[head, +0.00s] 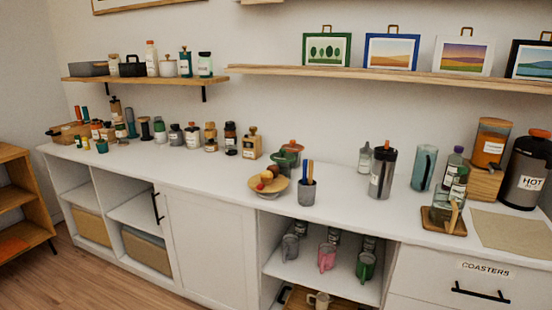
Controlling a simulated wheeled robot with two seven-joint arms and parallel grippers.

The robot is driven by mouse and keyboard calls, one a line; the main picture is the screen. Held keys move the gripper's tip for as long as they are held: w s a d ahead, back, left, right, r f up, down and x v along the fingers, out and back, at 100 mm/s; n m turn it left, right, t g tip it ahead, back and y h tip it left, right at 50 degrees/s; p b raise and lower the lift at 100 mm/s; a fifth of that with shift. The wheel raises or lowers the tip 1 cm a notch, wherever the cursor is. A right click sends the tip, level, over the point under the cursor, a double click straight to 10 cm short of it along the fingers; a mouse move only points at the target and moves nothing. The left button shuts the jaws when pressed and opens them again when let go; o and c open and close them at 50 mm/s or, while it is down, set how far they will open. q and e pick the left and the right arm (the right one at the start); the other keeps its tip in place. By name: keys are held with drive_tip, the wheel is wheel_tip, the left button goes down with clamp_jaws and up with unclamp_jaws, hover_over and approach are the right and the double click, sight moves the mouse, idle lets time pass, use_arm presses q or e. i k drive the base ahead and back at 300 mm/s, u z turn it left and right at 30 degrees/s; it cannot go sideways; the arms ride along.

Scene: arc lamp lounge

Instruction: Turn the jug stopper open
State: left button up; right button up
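A large dark grey jug (520,187) with a white "HOT" label stands at the right end of the white counter, partly cut by the picture's edge. Neither of my grippers shows in the head view.
A beige mat (510,231) lies bare before the jug. A wooden shelf (400,81) runs above the counter.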

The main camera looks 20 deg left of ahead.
sight(386, 147)
drive_tip(key=u, duration=0.65)
drive_tip(key=i, duration=0.55)
drive_tip(key=u, duration=0.55)
drive_tip(key=i, duration=1.05)
drive_tip(key=z, duration=0.6)
